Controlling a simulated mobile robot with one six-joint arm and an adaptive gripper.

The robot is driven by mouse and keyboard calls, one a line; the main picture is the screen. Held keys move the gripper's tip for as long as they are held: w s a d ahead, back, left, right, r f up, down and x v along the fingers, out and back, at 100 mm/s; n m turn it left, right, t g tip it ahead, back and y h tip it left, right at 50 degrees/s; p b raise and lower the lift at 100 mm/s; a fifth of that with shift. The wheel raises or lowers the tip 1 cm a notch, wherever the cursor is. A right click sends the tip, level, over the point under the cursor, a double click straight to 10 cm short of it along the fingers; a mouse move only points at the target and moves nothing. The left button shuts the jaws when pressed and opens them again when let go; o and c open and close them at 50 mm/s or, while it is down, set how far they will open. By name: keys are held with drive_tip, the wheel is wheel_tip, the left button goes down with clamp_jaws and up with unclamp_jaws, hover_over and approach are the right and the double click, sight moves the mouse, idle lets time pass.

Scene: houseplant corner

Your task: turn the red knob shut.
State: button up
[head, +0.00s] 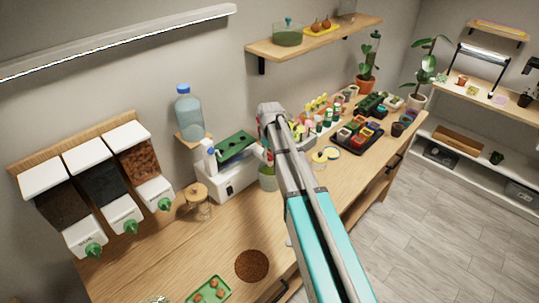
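A small patch of red (268,155) shows beside the far end of my arm, next to the white box. It may be the red knob, but it is too small and too covered to be sure, and its turn position cannot be read. My arm reaches from the bottom of the picture to the back of the bench, and its far end stands in front of this spot. My gripper's fingers cannot be made out; the arm hides that area. Whether anything touches the red patch cannot be told.
A white box (228,180) with a green top stands left of my arm, below a blue bottle (189,112). Three dispensers with green knobs (130,227) hang at the left. A glass jar (197,206), brown disc (252,266) and green tray (209,291) occupy the near bench.

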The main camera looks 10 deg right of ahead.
drive_tip(key=shift+o, duration=0.7)
drive_tip(key=shift+w, duration=0.1)
drive_tip(key=shift+m, duration=0.6)
